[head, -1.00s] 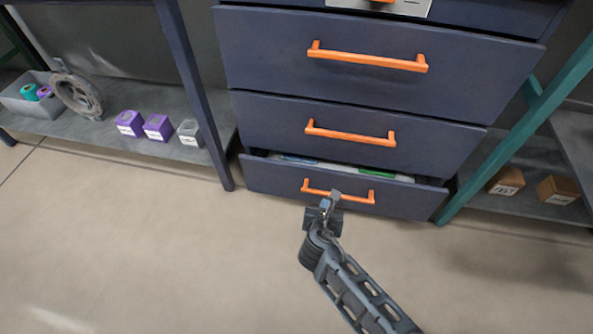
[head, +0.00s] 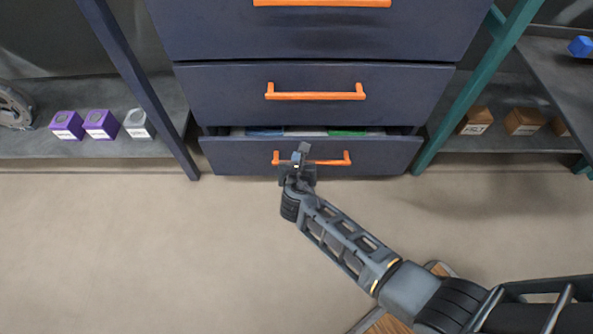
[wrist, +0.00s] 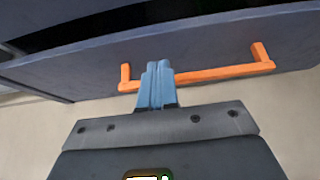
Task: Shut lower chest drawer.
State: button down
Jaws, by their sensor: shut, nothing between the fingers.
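The lower chest drawer (head: 380,156) is at the bottom of a dark blue chest and stands slightly open, with a narrow gap along its top edge. Its orange handle (head: 330,161) runs across its front; it also shows in the wrist view (wrist: 220,72). My gripper (head: 301,150) is at the handle, left of its middle. In the wrist view its blue fingers (wrist: 158,72) are together, with nothing between them, and overlap the handle bar. I cannot tell whether they touch the handle or the drawer front.
The drawer above (head: 240,110) is shut. Purple boxes (head: 100,124) lie on the low shelf at left, and brown boxes (head: 476,121) at right. A blue post (head: 140,90) and a green post (head: 470,85) flank the chest.

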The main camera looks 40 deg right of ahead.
aim_at(297, 137)
jog(key=shift+w+d+b, duration=0.25)
jog(key=shift+w+d, duration=0.4)
jog(key=shift+w, duration=0.2)
jog(key=shift+w+d+b, duration=0.25)
jog(key=shift+w+d, duration=0.4)
jog(key=shift+w, duration=0.2)
jog(key=w+d, duration=0.2)
jog(key=w, duration=0.1)
jog(key=shift+w+d+f, duration=0.1)
jog(key=shift+w+d, duration=0.3)
jog(key=shift+w, duration=0.1)
jog(key=shift+r, duration=0.2)
